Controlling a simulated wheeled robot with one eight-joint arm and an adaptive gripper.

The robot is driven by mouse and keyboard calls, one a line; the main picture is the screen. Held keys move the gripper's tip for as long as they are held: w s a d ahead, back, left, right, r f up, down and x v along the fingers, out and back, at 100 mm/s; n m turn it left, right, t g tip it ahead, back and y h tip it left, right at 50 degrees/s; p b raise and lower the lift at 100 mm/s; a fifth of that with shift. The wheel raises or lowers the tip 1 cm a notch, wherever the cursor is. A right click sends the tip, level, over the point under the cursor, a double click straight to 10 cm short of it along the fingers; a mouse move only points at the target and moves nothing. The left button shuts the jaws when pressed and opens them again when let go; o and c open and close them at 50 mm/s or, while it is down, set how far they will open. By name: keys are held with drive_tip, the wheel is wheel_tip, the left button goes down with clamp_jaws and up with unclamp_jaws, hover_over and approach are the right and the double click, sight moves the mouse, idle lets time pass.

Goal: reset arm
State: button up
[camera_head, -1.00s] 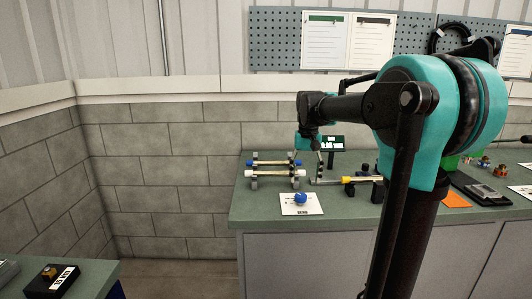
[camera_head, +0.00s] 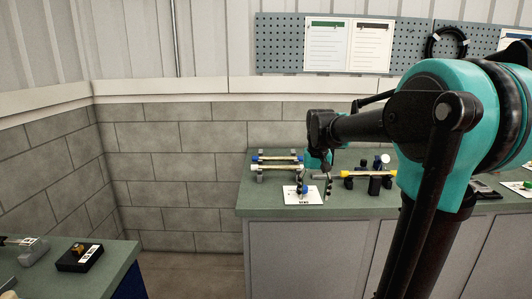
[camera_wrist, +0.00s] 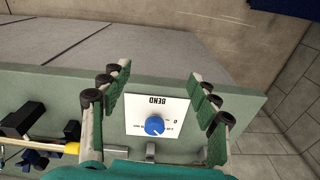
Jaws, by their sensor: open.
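My arm reaches from the right in the head view, with its wrist bent down over the green workbench (camera_head: 350,201). My gripper (camera_head: 314,190) hangs in front of the white card labelled BEND (camera_head: 313,199). In the wrist view my gripper (camera_wrist: 163,85) has its two fingers spread wide and nothing between them touches them. Below it, between the fingers in the picture, lies the card (camera_wrist: 146,104) with a blue knob (camera_wrist: 155,126). The knob is partly hidden behind a finger in the head view.
Rods on a stand (camera_head: 276,166) lie at the bench's left. A yellow-ended rod on black supports (camera_head: 347,174) is right of the gripper. Another bench (camera_head: 110,275) holds a black box (camera_head: 80,258) at lower left. A pegboard (camera_head: 285,42) hangs behind.

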drive_tip(key=s+d+f+n+t, duration=0.1)
drive_tip(key=s+d+f+t, duration=0.2)
drive_tip(key=s+f, duration=1.6)
drive_tip(key=shift+s+f+t, duration=0.15)
drive_tip(key=shift+s+t, duration=0.1)
drive_tip(key=shift+t, duration=0.05)
drive_tip(key=shift+w, duration=0.1)
